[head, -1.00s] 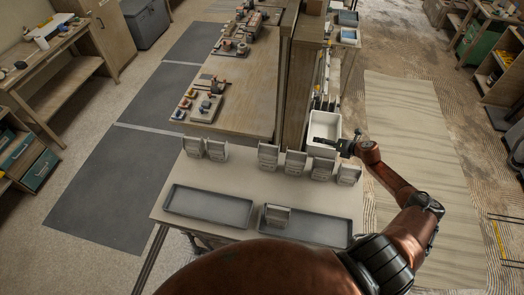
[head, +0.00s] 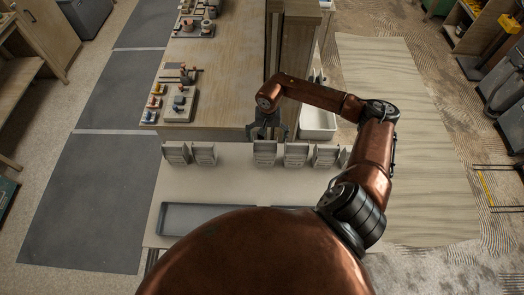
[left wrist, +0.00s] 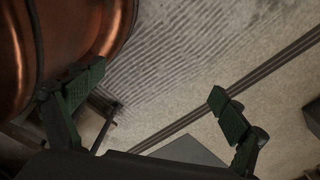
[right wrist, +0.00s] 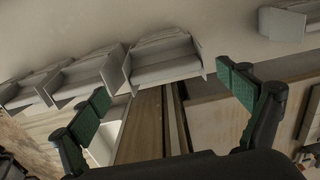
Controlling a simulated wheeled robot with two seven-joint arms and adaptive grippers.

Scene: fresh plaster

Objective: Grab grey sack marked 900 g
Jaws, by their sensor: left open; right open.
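Several grey sacks stand in a row on the pale table, with markings too small to read, so I cannot tell which is 900 g. My right gripper (head: 267,133) is open, pointing down just above and behind the third sack from the left (head: 264,153). In the right wrist view a grey sack (right wrist: 163,60) shows beyond and between the open fingers (right wrist: 170,90), apart from them. Other sacks stand at left (head: 177,154), (head: 204,154) and right (head: 296,155), (head: 326,156). My left gripper (left wrist: 155,88) is open and empty in its wrist view, over the floor.
A grey tray (head: 190,219) lies at the table's front left; a second one is mostly hidden by my body. A white bin (head: 318,122) stands behind the sacks at right. A wooden bench (head: 228,70) with small parts adjoins behind.

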